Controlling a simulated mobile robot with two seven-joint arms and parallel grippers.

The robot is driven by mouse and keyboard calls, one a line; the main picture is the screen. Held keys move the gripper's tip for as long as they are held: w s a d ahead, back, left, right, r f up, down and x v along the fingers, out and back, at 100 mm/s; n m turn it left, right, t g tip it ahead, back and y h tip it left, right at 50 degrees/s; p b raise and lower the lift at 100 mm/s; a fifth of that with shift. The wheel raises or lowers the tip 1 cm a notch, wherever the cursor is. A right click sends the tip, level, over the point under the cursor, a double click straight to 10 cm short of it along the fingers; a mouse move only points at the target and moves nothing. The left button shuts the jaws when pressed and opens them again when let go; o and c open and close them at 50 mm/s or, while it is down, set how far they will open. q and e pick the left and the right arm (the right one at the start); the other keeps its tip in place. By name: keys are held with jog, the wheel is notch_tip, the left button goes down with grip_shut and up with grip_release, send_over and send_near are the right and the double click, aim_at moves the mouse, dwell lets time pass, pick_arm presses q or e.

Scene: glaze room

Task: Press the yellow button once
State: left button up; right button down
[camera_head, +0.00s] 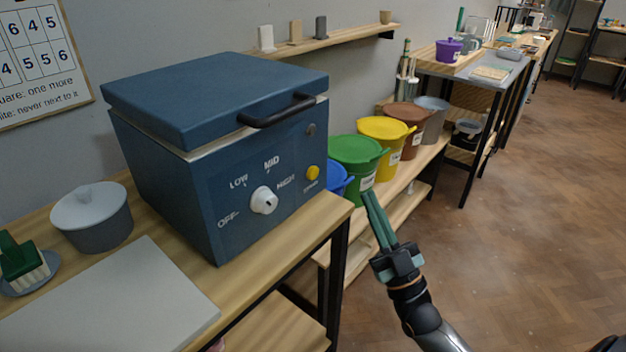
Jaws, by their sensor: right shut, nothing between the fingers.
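The yellow button (312,173) is on the front panel of the blue kiln-like box (180,175), at the panel's right side. Its small label below is too small to read. A white dial (263,200) sits left of the button, with OFF, LOW, MID and HIGH around it. My right gripper (369,194) is shut and empty, its green fingers pointing up. In the picture it is to the right of and slightly below the button, apart from it. My left gripper is not in view.
The box stands on a wooden table beside a lidded grey pot (91,216), a pale board (110,305) and a green brush (20,260). Blue, green (352,158), yellow (382,145) and brown buckets stand on a low shelf behind my gripper.

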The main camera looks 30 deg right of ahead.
aim_at(313, 173)
jog(key=w+a, duration=0.1)
jog(key=w, duration=0.1)
jog(key=w+a+b, duration=0.1)
jog(key=w, duration=0.2)
jog(key=w+a+b, duration=0.1)
jog(key=w, duration=0.2)
jog(key=shift+a, duration=0.15)
jog(key=shift+w, duration=0.1)
dwell(1.7)
jog(key=shift+w+a+b, duration=0.1)
jog(key=shift+b, duration=0.2)
jog(key=shift+w+a, duration=0.1)
jog(key=shift+w, duration=0.1)
jog(key=shift+w+r, duration=0.1)
jog(key=shift+r, duration=0.05)
dwell(0.7)
